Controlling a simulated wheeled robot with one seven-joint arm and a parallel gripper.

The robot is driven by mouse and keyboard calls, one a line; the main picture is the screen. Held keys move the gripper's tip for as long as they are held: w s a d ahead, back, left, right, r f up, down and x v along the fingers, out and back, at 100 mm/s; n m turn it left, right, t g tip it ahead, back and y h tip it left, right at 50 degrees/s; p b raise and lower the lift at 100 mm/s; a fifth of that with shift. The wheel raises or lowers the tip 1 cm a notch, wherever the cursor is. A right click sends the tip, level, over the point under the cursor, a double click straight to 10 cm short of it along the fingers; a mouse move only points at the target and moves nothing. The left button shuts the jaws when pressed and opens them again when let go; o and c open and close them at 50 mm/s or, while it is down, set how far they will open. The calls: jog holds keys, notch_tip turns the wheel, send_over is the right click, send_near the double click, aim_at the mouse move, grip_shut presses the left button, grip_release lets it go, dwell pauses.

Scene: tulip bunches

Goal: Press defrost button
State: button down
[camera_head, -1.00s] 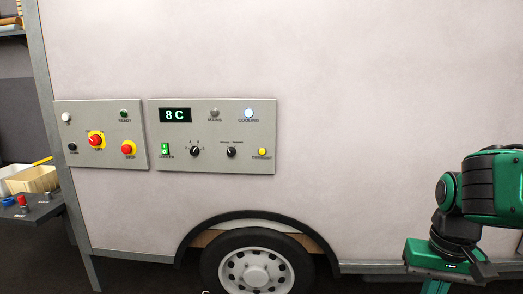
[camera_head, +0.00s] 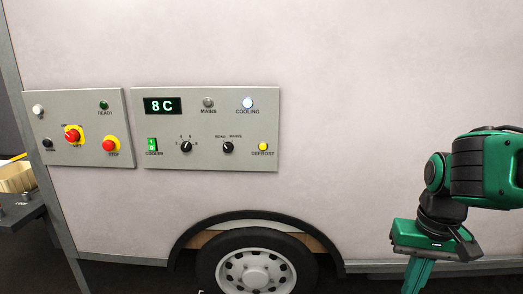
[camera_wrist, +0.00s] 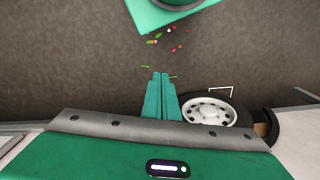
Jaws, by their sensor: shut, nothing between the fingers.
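The yellow defrost button (camera_head: 263,146) sits at the lower right of the grey cooler panel (camera_head: 205,163) on the trailer wall, above its DEFROST label. The panel's display (camera_head: 163,106) reads 8 C, and the lamp marked COOLING (camera_head: 248,103) is lit whitish. My green arm is at the right of the head view, well to the right of the button and apart from the wall controls. In the wrist view my gripper (camera_wrist: 160,76) points down toward the floor with its green fingers together and empty. The head view cuts off the fingertips at its lower edge.
The trailer wheel (camera_head: 256,273) and fender stick out below. A table (camera_head: 20,213) with a bin stands at far left. The wall between panel and arm is bare.

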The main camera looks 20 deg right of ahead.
jog(key=w+a+n+t+y, duration=0.1)
jog(key=w+a+n+t, duration=0.15)
jog(key=w, duration=0.95)
jog(key=w+a+n+t+y, duration=0.15)
jog(key=w+a+t, duration=0.25)
jog(key=w, duration=0.9)
jog(key=w+a+r+t+y, duration=0.2)
jog(key=w+a+r+t, duration=0.2)
jog(key=w, duration=0.5)
jog(key=w+a+r+t+y, duration=0.3)
jog(key=w+a+r+t, duration=0.1)
jog(key=w+a+r, duration=0.3)
jog(key=shift+w+a+r, duration=0.15)
jog(key=shift+w+a, duration=0.1)
jog(key=shift+w, duration=0.95)
jog(key=shift+w, duration=0.1)
send_near(263, 147)
jog(key=w+a, duration=0.2)
jog(key=w+a+f, duration=0.1)
jog(key=w+a, duration=0.1)
jog(key=shift+a+f, duration=0.1)
jog(key=shift+a, duration=0.25)
jog(key=shift+w, duration=0.15)
